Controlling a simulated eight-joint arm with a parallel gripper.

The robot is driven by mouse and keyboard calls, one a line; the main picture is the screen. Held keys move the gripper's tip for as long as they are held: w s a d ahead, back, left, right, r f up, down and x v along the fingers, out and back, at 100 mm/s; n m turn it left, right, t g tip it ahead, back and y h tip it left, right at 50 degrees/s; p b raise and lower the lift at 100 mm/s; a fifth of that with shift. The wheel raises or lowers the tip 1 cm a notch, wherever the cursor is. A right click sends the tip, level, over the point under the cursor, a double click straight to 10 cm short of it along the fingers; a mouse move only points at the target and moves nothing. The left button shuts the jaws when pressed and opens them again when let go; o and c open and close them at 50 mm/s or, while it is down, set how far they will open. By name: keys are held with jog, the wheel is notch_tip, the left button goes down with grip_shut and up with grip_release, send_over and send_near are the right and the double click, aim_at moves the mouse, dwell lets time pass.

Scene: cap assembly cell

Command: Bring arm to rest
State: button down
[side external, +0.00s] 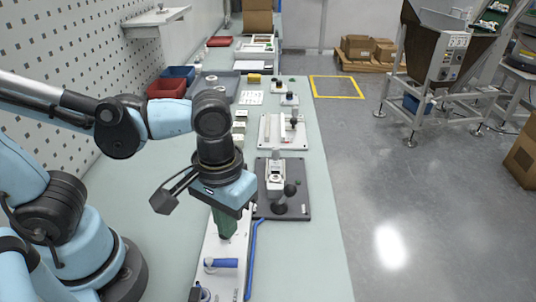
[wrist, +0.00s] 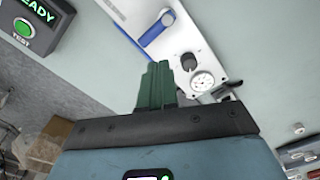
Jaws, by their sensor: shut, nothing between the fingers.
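My gripper (side external: 226,228) hangs pointing down over the work table (side external: 308,262), above a white panel (side external: 212,247). In the wrist view its green fingers (wrist: 157,80) are pressed together and hold nothing. In that view the white panel (wrist: 205,62) lies past the fingertips, with a blue handle, a black knob (wrist: 188,62) and a round dial (wrist: 202,81). The gripper body hides part of the panel in the side view. I cannot tell the exact gap between fingertips and panel.
A dark base plate (side external: 294,207) with a lever fixture stands right of my gripper. The blue handle (side external: 221,263) lies nearer the camera. Red (side external: 166,88) and blue bins (side external: 178,72) stand farther back by the pegboard. A READY display with a green TEST button (wrist: 23,28) shows at top left.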

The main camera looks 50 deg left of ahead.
jog(key=w+a+r+m+t, duration=0.3)
jog(key=w+a+t, duration=0.4)
jog(key=a, duration=0.5)
jog(key=shift+w+r, duration=0.55)
jog(key=shift+w, duration=0.05)
